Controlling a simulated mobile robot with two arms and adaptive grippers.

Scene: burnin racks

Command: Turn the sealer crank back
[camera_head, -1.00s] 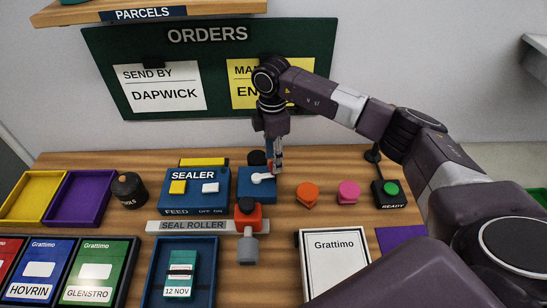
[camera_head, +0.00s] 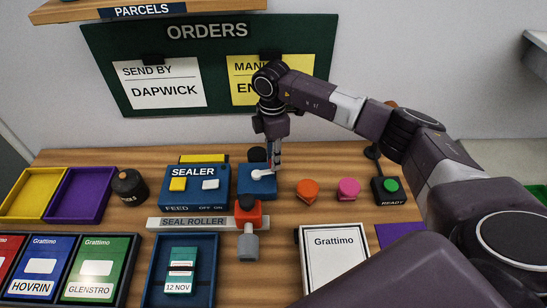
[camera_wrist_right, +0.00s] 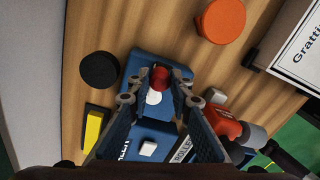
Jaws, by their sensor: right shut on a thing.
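The sealer (camera_head: 193,201) is a blue box with a yellow and a white switch on its front. To its right stands a blue crank block (camera_head: 257,189) with a short white crank arm (camera_head: 262,174) on top. In the right wrist view, a red crank knob (camera_wrist_right: 160,78) sits between my fingertips, with the white crank hub (camera_wrist_right: 153,98) just below it. My right gripper (camera_head: 274,166) points down over the crank and is shut on this knob; the fingers partly hide it in the head view. My left gripper is not in view.
A red and grey clamp-like part (camera_head: 247,222) stands in front of the crank, at the end of the seal roller strip (camera_head: 194,223). Orange (camera_head: 306,192) and pink (camera_head: 348,190) pieces and a green READY button (camera_head: 391,186) lie to the right. A black weight (camera_head: 130,186) stands left.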

